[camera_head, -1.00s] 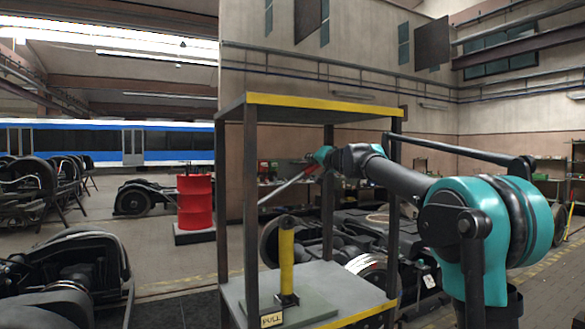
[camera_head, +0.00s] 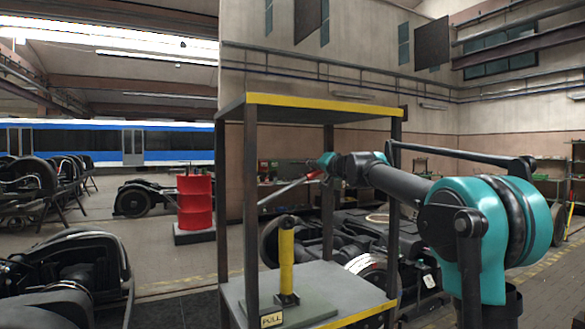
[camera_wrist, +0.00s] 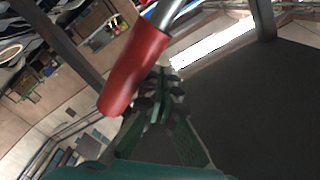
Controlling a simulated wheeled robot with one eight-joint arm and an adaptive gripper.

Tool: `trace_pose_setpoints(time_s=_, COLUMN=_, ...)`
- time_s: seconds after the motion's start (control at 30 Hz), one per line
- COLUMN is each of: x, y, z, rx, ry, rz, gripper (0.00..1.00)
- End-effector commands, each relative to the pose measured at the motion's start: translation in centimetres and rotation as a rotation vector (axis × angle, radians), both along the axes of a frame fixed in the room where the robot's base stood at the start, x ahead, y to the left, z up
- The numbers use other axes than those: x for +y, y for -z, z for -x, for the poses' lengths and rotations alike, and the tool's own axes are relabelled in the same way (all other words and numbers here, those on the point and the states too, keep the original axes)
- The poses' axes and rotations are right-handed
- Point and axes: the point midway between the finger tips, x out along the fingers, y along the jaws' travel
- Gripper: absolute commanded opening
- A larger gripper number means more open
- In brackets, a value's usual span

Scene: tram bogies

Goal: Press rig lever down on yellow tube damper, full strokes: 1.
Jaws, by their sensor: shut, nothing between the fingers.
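The yellow tube damper (camera_head: 286,262) stands upright on the plate of the rig (camera_head: 252,170), a dark frame with a yellow-edged top. The rig lever (camera_head: 285,190) is a grey rod that slopes up to the right, with a red grip (camera_head: 314,175) at its end. My gripper (camera_head: 323,163) is just above the red grip in the head view. In the wrist view the red grip (camera_wrist: 135,70) lies close beside my gripper's (camera_wrist: 160,100) shut fingers, not between them. I cannot tell whether they touch.
The rig's posts and top (camera_head: 320,105) surround the damper, and my arm reaches in from the right past a post (camera_head: 396,200). A small yellow tag (camera_head: 271,320) sits at the plate's front. A red drum (camera_head: 195,200) and dark bogies stand on the floor behind.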

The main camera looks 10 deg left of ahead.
Motion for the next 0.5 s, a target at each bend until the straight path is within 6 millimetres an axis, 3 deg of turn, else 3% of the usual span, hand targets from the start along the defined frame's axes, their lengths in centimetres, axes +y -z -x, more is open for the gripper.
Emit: trace_pose_setpoints(time_s=0.5, x=-1.0, y=2.0, z=-0.7, rx=0.000, ry=0.001, rz=0.000, gripper=0.00)
